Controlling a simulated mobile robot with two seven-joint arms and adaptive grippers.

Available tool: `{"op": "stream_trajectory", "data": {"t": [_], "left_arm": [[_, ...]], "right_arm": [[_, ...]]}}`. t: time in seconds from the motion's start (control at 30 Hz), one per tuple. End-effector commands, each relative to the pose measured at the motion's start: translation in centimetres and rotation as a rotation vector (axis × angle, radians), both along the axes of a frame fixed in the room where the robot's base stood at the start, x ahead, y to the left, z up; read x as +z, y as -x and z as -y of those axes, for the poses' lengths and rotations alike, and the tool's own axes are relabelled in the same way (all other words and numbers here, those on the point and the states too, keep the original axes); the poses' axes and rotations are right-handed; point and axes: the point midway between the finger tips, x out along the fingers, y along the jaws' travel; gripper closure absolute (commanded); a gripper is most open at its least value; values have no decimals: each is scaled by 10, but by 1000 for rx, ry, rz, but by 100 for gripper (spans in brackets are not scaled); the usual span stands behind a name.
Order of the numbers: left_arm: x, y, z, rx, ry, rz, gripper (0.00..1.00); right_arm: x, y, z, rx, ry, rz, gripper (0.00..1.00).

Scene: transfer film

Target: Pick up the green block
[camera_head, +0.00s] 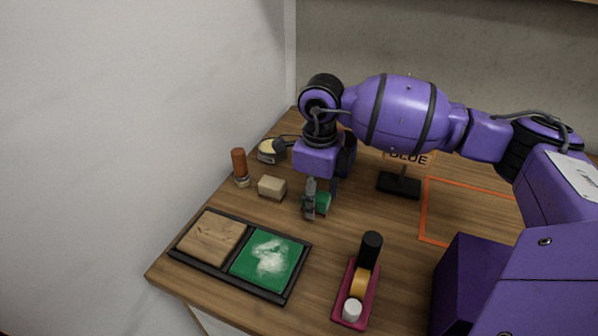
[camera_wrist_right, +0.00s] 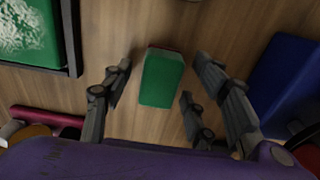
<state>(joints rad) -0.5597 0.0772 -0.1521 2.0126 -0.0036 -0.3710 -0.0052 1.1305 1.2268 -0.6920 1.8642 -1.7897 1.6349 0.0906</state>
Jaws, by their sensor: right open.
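The green block (camera_head: 324,203) sits on the wooden table, partly hidden by my right gripper in the head view. In the right wrist view the green block (camera_wrist_right: 162,80) shows a dark red edge at its far end. My right gripper (camera_wrist_right: 161,66) is open, with its fingers on either side of the block and visible gaps between. In the head view my right gripper (camera_head: 316,194) points down at the block. My left gripper is not in view.
A black tray (camera_head: 233,272) with a wooden panel and a powdery green panel is at front left. A pink holder (camera_head: 339,312) stands in front. A beige block (camera_head: 271,188), an orange-brown cylinder (camera_head: 239,163) and a sign (camera_head: 400,185) are nearby. A blue object (camera_wrist_right: 285,85) lies right in the wrist view.

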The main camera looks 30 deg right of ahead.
Motion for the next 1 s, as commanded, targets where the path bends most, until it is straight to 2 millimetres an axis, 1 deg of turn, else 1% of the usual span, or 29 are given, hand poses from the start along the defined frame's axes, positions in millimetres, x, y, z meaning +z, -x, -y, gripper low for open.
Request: {"op": "stream_trajectory", "data": {"t": [0.13,0.5,0.77,0.87,1.0], "left_arm": [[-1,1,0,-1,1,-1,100],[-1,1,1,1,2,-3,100],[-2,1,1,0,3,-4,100],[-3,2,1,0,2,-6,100],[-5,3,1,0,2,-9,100]], "right_arm": [[-1,0,0,0,0,-1,47],[0,0,0,0,0,-1,95],[2,0,0,0,0,0,96],[12,0,0,0,-1,1,96],[39,-1,0,0,-1,4,96]]}}
